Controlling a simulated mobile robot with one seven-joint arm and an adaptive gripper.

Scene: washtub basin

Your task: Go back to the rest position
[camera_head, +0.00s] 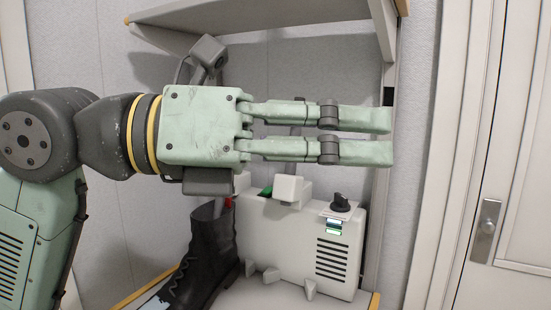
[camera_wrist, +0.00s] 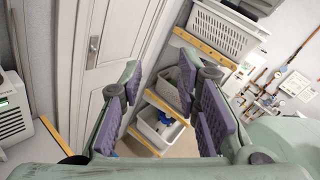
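My gripper (camera_head: 385,137) is stretched out level in the head view, its fingers pointing right, in front of and above a white machine. In the wrist view its purple-padded fingers (camera_wrist: 160,95) stand well apart with nothing between them. It is open and empty, touching nothing that I can see.
A white machine (camera_head: 290,240) with a black knob and a dark boot (camera_head: 205,255) stand on a lower shelf. An upper shelf (camera_head: 265,35) is above my gripper. A door (camera_head: 510,180) is at right. The wrist view shows a white laundry basket (camera_wrist: 222,28) and bins (camera_wrist: 158,130) on shelves.

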